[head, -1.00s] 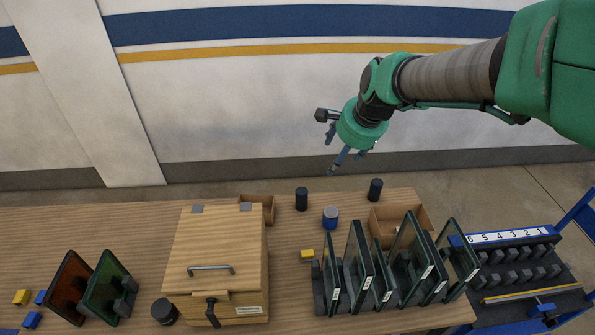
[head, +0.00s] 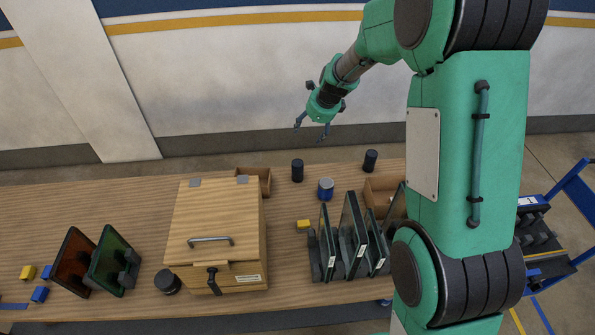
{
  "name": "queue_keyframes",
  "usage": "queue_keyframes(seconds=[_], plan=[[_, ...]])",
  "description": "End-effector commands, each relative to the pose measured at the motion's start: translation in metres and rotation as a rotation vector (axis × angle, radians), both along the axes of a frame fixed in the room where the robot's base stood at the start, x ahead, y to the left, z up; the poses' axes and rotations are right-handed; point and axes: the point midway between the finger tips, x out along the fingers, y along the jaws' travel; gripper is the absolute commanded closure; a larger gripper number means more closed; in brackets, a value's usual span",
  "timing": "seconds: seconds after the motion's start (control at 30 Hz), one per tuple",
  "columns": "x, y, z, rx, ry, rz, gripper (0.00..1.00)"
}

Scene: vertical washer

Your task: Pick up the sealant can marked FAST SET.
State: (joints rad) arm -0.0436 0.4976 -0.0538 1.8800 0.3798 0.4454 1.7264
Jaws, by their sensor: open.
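Several small cans stand on the wooden table, and no FAST SET marking is readable on any of them. A blue can with a pale lid (head: 325,189) stands behind the glass panes. A dark can (head: 297,170) stands behind and left of it, and another dark can (head: 370,161) stands at the back right. A further dark can or jar (head: 167,282) sits at the front left of the wooden box. My gripper (head: 311,132) is open and empty, with its fingers pointing down. It appears above and beyond the table's back edge, apart from every can.
A wooden box with a handle (head: 214,230) stands mid-table. Upright glass panes (head: 352,235) in racks stand right of it, and tinted panes (head: 110,270) stand left. Open cardboard boxes (head: 265,181) and yellow and blue blocks lie around. A blue cart (head: 575,190) is at right.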

Motion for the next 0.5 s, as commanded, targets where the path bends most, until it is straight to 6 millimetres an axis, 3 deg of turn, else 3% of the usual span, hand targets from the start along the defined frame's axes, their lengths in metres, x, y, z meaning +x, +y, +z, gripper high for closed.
queue_keyframes(seconds=[0.2, 0.5], plan=[[0.034, 0.005, -0.061, 0.077, 0.049, -0.190, 0.32], [0.069, 0.009, -0.148, 0.173, 0.111, -0.453, 0.32]])
